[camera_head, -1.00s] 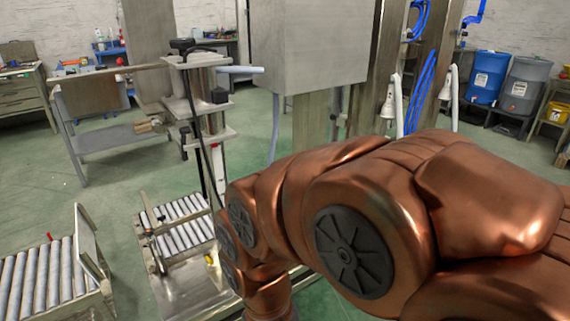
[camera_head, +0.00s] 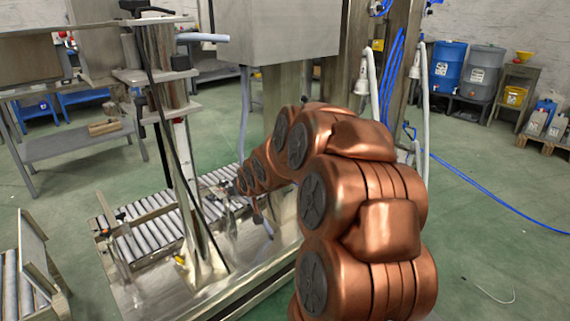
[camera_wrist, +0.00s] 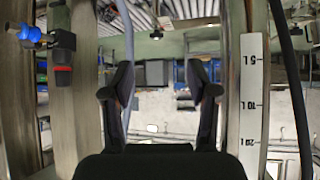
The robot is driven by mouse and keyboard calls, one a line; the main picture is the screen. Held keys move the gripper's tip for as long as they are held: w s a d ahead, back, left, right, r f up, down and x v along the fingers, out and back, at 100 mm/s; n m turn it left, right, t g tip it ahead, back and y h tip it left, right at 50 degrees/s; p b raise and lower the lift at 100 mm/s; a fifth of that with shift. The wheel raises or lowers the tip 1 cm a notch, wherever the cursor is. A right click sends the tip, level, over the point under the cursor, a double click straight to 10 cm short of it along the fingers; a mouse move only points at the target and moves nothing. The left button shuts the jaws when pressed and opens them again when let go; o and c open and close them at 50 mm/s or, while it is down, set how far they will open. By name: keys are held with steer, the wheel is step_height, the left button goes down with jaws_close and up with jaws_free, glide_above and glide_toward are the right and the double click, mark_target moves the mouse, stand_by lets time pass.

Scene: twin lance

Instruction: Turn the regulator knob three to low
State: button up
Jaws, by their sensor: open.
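My gripper (camera_wrist: 158,82) is open in the wrist view, with two dark fingers apart and nothing between them. A black knob with a red band (camera_wrist: 63,76) is at the left of the wrist view, beside my left finger and apart from it. I cannot tell whether it is regulator knob three, and no low mark is readable. A blue fitting (camera_wrist: 29,34) is above it. In the head view my arm reaches toward the filling machine (camera_head: 165,80), and my gripper is small and unclear at its far end. No regulator knob can be made out there.
A white scale strip (camera_wrist: 250,95) with litre marks and a dark hose (camera_wrist: 290,70) are right of my gripper. A roller conveyor (camera_head: 150,238) runs below the machine. A steel cabinet (camera_head: 280,30) hangs behind my arm.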

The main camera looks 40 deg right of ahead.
steer(key=w+d+m+t+h+b, duration=0.3)
steer(key=d+t+b, duration=0.4)
steer(key=d, duration=1.7)
steer(key=shift+n+h, duration=0.5)
steer(key=shift+h, duration=0.2)
steer(key=shift+f+b+x, duration=0.15)
steer(key=shift+b+x, duration=0.1)
steer(key=shift+x, duration=1)
steer(key=shift+f+b+x, duration=0.2)
steer(key=shift+x, duration=1.05)
steer(key=shift+f+b+x, duration=0.15)
steer(key=shift+b+x, duration=0.1)
steer(key=shift+x, duration=1)
jaws_close()
steer(key=shift+r, duration=0.15)
